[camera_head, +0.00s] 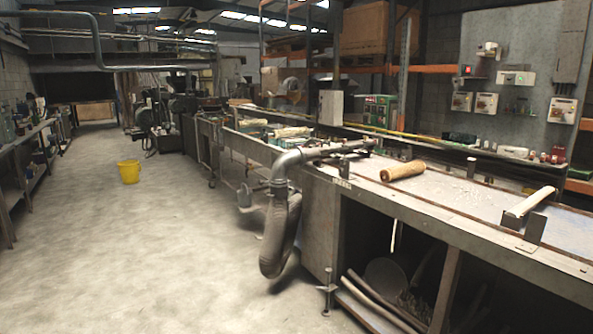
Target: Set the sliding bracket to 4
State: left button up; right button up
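No gripper of mine shows in the head view. A dark upright metal bracket (535,229) stands on the long workbench (470,225) at the right, near its front edge. I cannot tell whether it is the sliding bracket. A pale rod (529,202) lies at a slant just behind it, and I cannot tell whether they touch. Small dark posts stand farther along the bench, one (343,168) near the pipe and one (471,167) at the back. A small pale label (342,183) is on the bench's front edge, too small to read. No number 4 is legible.
A brown cylinder (403,170) lies on the bench. A grey elbow pipe (287,165) with a drooping hose (279,236) projects in front of the bench. A yellow bucket (129,172) stands on the open concrete floor (150,250) at left. Switch boxes hang on a grey panel (520,45) behind.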

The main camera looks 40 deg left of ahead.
aim_at(343, 169)
jog(key=u, duration=1.1)
jog(key=i+j+z, duration=0.1)
jog(key=i, duration=0.35)
jog(key=i+j+z, duration=0.1)
jog(key=i, duration=0.35)
jog(key=i+j+z, duration=0.15)
jog(key=i+j, duration=0.15)
jog(key=i, duration=0.1)
